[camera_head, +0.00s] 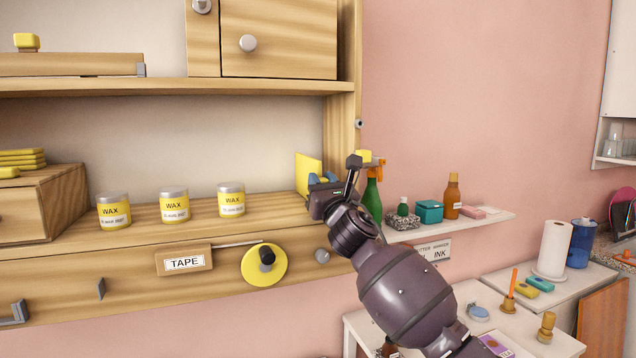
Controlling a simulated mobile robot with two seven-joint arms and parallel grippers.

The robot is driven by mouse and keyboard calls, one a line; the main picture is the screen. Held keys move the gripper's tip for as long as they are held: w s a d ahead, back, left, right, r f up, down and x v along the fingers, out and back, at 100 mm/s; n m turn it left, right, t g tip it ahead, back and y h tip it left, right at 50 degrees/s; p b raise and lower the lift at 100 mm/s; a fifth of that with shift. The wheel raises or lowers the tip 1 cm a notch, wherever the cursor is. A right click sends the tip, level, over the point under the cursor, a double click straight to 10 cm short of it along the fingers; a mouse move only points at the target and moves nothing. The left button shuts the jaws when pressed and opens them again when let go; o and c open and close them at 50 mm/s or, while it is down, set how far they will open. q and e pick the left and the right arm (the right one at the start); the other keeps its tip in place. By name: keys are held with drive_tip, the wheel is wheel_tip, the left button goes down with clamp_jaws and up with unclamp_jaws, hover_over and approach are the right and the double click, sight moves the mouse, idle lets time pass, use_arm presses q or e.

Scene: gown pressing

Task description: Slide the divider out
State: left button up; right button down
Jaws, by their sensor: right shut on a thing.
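The divider looks to be the upright yellow panel (307,174) at the right end of the wooden shelf. My right gripper (322,180) comes in from the lower right and is shut on this panel near its right edge, with blue parts showing at the fingertips. The gripper hides the right part of the panel and its exact grip. The panel stands upright, and I cannot tell if its lower edge sits in a slot. My left gripper is not in view.
Wax jars (174,205) stand along the wooden shelf (275,205) to the left. A yellow tape roll (264,265) and the shelf's right post (343,120) are close to my arm. A green spray bottle (372,195) stands behind the arm on a white shelf (455,226).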

drive_tip(key=c, duration=0.9)
unclamp_jaws()
drive_tip(key=shift+s, duration=0.1)
drive_tip(key=b+v, duration=0.1)
drive_tip(key=v, duration=0.9)
drive_tip(key=shift+s+d+f, duration=0.1)
drive_tip(key=shift+s+f, duration=0.05)
drive_tip(key=shift+s, duration=0.15)
